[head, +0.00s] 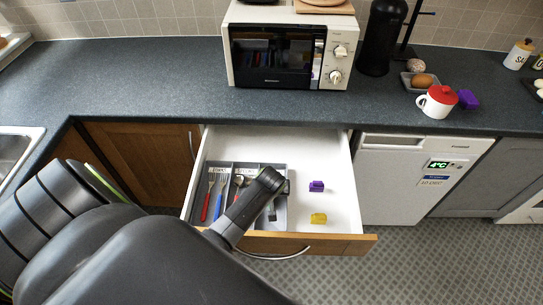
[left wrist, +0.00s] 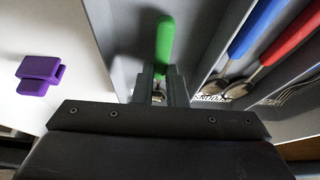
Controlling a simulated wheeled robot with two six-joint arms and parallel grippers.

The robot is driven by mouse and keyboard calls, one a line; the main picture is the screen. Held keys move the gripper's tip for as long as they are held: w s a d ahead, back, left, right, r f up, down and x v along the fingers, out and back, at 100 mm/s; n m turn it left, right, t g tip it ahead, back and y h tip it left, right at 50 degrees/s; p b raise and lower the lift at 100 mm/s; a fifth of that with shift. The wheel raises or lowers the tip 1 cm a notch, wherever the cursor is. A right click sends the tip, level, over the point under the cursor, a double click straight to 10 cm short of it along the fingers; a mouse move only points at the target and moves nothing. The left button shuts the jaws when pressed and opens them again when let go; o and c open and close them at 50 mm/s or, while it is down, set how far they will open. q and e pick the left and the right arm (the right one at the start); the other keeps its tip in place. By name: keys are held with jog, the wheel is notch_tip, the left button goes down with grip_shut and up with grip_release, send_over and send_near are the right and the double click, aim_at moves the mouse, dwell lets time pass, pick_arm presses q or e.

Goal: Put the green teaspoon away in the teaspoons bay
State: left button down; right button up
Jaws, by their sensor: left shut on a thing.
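The green teaspoon (left wrist: 164,45) shows in the left wrist view with its green handle pointing up the picture. My left gripper (left wrist: 160,80) is shut on it; a bit of its metal shows between the fingers. In the head view my left gripper (head: 268,182) is over the right part of the grey cutlery tray (head: 286,222) in the open drawer, and the teaspoon cannot be made out there. In the left wrist view the teaspoon is over or in a grey bay beside the labelled spoons bay; its height above the floor is unclear. My right gripper is not in view.
The tray's other bays hold red- and blue-handled cutlery (head: 220,190). A microwave (head: 285,50) stands on the counter behind.

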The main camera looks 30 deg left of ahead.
pick_arm(q)
jog(key=shift+f, duration=0.15)
jog(key=shift+f, duration=0.1)
jog(key=c, duration=1.5)
grip_release()
jog(key=shift+o, duration=0.2)
jog(key=shift+r, duration=0.45)
jog(key=v, duration=1.1)
jog(key=shift+s+r, duration=0.2)
jog(key=shift+r, duration=0.1)
jog(key=shift+d+f, duration=0.1)
jog(key=shift+d, duration=0.05)
